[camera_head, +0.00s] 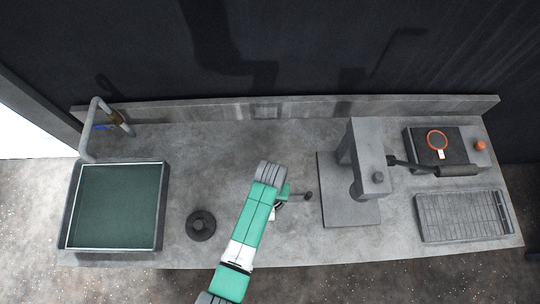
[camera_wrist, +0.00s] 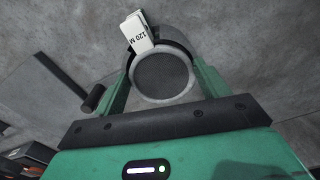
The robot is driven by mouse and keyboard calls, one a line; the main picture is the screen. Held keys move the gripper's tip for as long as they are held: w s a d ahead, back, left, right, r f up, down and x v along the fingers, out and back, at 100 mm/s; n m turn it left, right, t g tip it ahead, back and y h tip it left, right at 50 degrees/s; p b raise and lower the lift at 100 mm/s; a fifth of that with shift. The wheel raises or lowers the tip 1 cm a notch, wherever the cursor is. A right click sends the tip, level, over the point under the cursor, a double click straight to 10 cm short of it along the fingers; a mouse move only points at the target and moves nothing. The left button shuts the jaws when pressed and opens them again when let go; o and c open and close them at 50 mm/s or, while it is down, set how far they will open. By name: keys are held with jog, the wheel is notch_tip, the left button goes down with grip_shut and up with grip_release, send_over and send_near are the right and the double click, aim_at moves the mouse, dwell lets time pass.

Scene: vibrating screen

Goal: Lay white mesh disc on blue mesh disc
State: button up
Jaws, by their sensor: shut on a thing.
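My gripper (camera_head: 280,194) is over the middle of the bench, partly hidden by my own arm. In the wrist view its two green fingers (camera_wrist: 162,72) close on the sides of a round mesh disc (camera_wrist: 165,76) with a pale rim and a grey mesh face. This looks like the white mesh disc. A white tag marked "120 M" (camera_wrist: 139,34) sticks out from it. A dark curved body shows behind the disc; I cannot tell whether they touch. I cannot make out a blue mesh disc in either view.
A dark round piece (camera_head: 200,225) sits left of my arm. A green-bottomed basin (camera_head: 117,207) is at the left. A grey stand (camera_head: 367,160) is right of centre. An orange-rimmed disc (camera_head: 437,140) lies on a dark box, behind a grey grid panel (camera_head: 462,216).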

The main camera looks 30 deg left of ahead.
jog(key=shift+s+d+f+b, duration=0.1)
jog(key=shift+s+f+b, duration=0.1)
jog(key=shift+f, duration=0.25)
jog(key=shift+s+d+f+b, duration=0.1)
jog(key=shift+f+b, duration=0.1)
jog(key=shift+f, duration=0.25)
jog(key=shift+w+f, duration=0.1)
jog(key=shift+f, duration=0.05)
jog(key=o, duration=0.9)
jog(key=shift+f, duration=0.1)
jog(key=shift+o, duration=0.3)
notch_tip(320, 180, up, 14)
jog(key=p, duration=0.1)
jog(key=shift+w+a, duration=0.15)
